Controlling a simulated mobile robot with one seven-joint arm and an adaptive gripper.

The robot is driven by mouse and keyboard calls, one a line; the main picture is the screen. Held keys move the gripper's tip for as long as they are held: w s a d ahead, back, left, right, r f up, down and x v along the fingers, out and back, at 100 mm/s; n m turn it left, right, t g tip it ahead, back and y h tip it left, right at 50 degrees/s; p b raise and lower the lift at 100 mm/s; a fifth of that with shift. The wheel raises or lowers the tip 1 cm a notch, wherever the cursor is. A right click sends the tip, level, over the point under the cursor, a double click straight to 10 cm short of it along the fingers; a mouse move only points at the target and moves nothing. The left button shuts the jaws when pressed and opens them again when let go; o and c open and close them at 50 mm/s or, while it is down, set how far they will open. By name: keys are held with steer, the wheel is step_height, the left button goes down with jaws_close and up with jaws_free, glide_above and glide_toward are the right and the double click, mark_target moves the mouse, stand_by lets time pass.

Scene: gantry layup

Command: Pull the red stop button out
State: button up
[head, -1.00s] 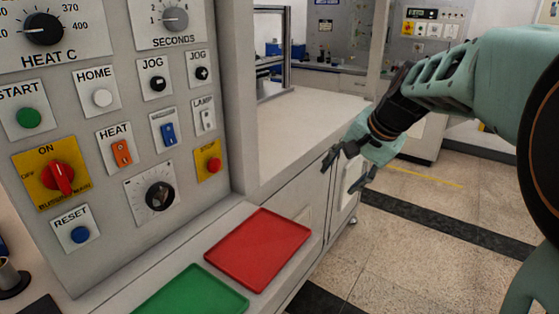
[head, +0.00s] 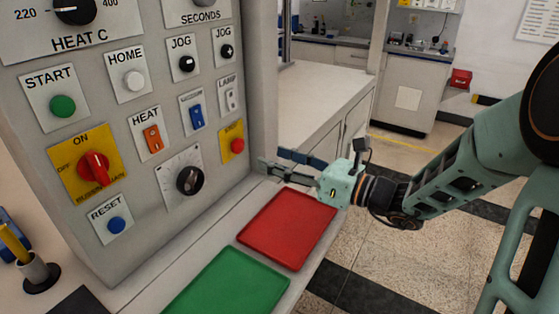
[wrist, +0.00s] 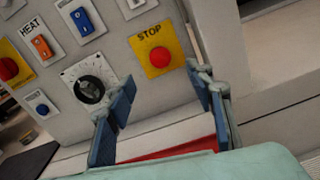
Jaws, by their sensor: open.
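The red stop button (head: 237,146) sits on a yellow plate at the lower right of the grey control panel (head: 150,235). In the wrist view the red stop button (wrist: 160,57) shows under the word STOP, above and between my fingers. My gripper (head: 268,162) is open and empty, to the right of the button, with its fingers pointing at the panel. In the wrist view my gripper (wrist: 158,92) has its two blue fingers spread apart, and neither is seen touching the button. Whether the button is pushed in or out cannot be told.
A red tray (head: 287,228) and a green tray (head: 228,285) lie on the ledge below the panel. A dark knob (head: 189,180), a blue switch (head: 196,116) and a white lamp switch (head: 231,99) are near the button. The space before the button is free.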

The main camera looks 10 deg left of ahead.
mark_target(241, 147)
steer(key=x, duration=1)
steer(key=shift+b, duration=0.3)
steer(key=shift+c, duration=0.3)
steer(key=c, duration=1.2)
steer(key=shift+o, duration=0.2)
steer(key=shift+s, duration=0.1)
steer(key=shift+s+d, duration=0.2)
steer(key=shift+d, duration=0.4)
steer(key=o, duration=1.2)
